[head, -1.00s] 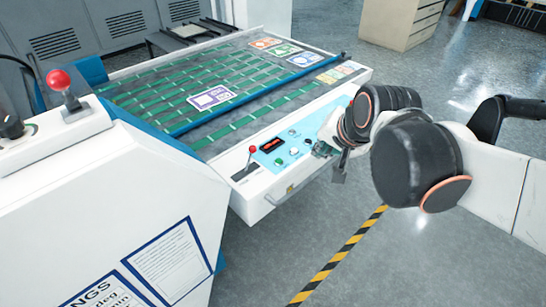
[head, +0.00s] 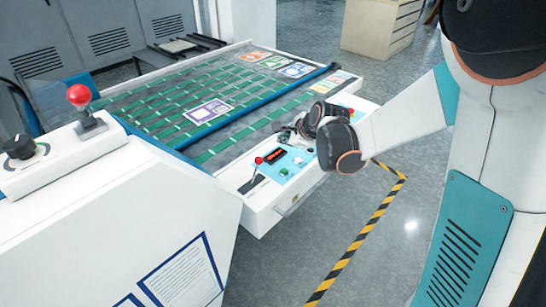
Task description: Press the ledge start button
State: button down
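The ledge (head: 262,215) is the white front edge of the machine bed. It carries a light blue control panel (head: 268,168) with a red display (head: 274,155), a green button (head: 284,171), and other small buttons. The green button looks like the start button, but its label is too small to read. A red-knobbed lever (head: 259,160) stands at the panel's left end. My gripper (head: 287,133) is small and partly hidden by my dark wrist joints, above the panel's far side. Its fingers are not clear, and I see no contact with the green button.
The bed has green belts (head: 160,115), a blue bar (head: 255,118) and several printed cards, one of them purple (head: 208,111). A white cabinet (head: 110,220) with a red-knobbed lever (head: 79,96) stands at the front left. Open floor with yellow-black tape (head: 355,245) lies right of the ledge.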

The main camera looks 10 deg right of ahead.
aim_at(282, 172)
jog(key=shift+w+a+f+m, duration=0.25)
jog(key=shift+w+f+m, duration=0.9)
jog(key=shift+f, duration=0.15)
jog(key=shift+f, duration=0.1)
notch_tip(282, 172, down, 9)
jog(key=b, duration=0.6)
dwell(0.7)
jog(key=shift+f+b, duration=0.25)
jog(key=shift+b, duration=0.4)
